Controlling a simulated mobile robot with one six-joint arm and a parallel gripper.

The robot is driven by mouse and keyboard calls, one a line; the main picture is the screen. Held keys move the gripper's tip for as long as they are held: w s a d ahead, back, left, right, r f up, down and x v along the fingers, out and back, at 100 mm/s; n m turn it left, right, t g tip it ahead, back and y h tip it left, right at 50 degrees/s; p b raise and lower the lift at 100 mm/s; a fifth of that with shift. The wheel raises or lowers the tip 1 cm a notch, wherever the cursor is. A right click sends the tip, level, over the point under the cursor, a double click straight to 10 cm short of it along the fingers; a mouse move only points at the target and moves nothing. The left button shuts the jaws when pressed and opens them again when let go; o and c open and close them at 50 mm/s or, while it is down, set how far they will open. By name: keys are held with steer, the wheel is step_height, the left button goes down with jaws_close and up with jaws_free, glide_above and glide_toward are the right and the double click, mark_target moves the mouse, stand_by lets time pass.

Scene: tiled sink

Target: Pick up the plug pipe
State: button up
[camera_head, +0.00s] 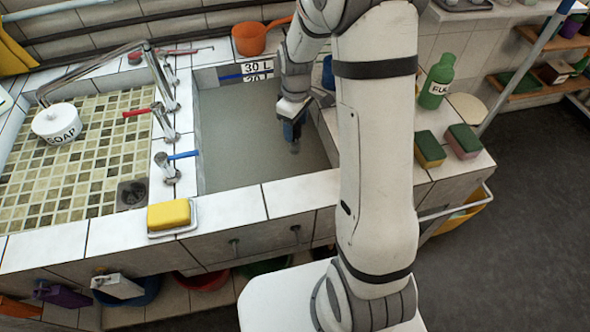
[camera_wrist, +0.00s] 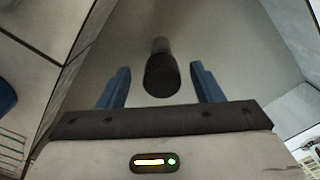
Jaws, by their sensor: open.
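The plug pipe (camera_wrist: 161,76) is a dark upright-looking cylinder with a greyer part beyond it, in the wrist view. It stands in the right basin (camera_head: 228,150), which holds murky grey water. My gripper (camera_wrist: 160,68) is open, with one blue finger on each side of the pipe and a visible gap to both. In the head view, my gripper (camera_head: 293,130) points down into the basin near its right side. A small grey bit of the pipe (camera_head: 295,148) shows just below the fingers; the rest is hidden by the gripper or the water.
The tiled left basin holds a white soap pot (camera_head: 57,123). Taps (camera_head: 165,120) stand on the divider. A yellow sponge (camera_head: 169,214) lies on the front rim. A green bottle (camera_head: 436,82) and two sponges (camera_head: 463,141) stand right. An orange pan (camera_head: 250,38) is behind.

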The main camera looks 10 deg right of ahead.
step_height(320, 180, down, 4)
steer(key=shift+a+r, duration=0.15)
steer(key=shift+r, duration=0.1)
jaws_close()
stand_by(0.6)
